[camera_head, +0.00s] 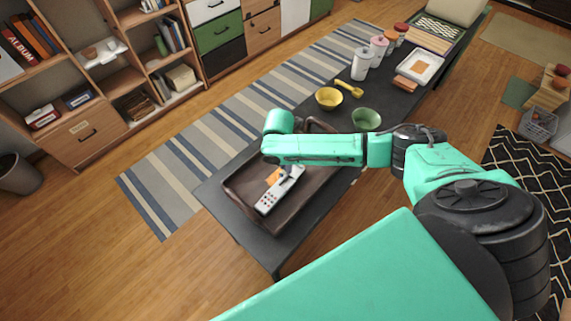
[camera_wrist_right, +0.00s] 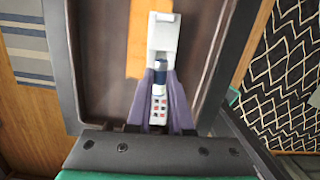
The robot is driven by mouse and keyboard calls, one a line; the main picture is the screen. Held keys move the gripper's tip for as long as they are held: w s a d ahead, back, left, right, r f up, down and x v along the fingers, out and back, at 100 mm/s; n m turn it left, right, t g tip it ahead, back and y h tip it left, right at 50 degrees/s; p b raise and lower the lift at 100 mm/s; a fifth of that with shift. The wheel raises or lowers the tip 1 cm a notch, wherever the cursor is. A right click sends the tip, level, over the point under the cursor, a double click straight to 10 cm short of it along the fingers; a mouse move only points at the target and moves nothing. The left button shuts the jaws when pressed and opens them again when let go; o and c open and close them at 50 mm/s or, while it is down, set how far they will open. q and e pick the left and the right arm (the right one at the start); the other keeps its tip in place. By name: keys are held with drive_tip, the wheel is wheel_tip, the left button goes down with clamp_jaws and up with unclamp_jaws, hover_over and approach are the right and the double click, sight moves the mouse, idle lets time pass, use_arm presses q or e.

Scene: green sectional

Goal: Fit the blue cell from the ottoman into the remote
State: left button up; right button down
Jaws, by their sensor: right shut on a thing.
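The white remote (camera_head: 268,203) with dark and red buttons lies in a brown tray (camera_head: 233,190) on the long dark ottoman or table. In the right wrist view the remote (camera_wrist_right: 163,35) shows an open-looking pale recess at its far end. The blue cell (camera_wrist_right: 160,70) is between the purple fingertips of my right gripper (camera_wrist_right: 161,75), which is shut on it. The cell lies over the remote, just on the near side of the recess; whether it touches the remote I cannot tell. In the head view my arm mostly hides the cell. My left gripper is out of view.
An orange strip (camera_wrist_right: 137,38) lies in the tray beside and partly under the remote. A yellow bowl (camera_head: 329,98) and a green bowl (camera_head: 366,119) stand beyond my right arm. Cups (camera_head: 361,64) and a white dish (camera_head: 420,66) stand farther back.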

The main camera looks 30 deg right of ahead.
drive_tip(key=shift+f, duration=0.55)
drive_tip(key=shift+s+f+b, duration=0.1)
drive_tip(key=shift+f+b, duration=0.15)
drive_tip(key=shift+b, duration=0.1)
drive_tip(key=shift+f+b, duration=0.5)
drive_tip(key=shift+f, duration=0.4)
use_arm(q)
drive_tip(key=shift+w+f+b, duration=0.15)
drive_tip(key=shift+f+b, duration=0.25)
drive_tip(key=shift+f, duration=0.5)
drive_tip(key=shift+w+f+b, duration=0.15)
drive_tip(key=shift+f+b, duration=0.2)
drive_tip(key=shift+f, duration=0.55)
use_arm(e)
drive_tip(key=shift+f, duration=1.3)
drive_tip(key=c, duration=0.7)
unclamp_jaws()
drive_tip(key=shift+c, duration=0.2)
drive_tip(key=shift+r, duration=0.1)
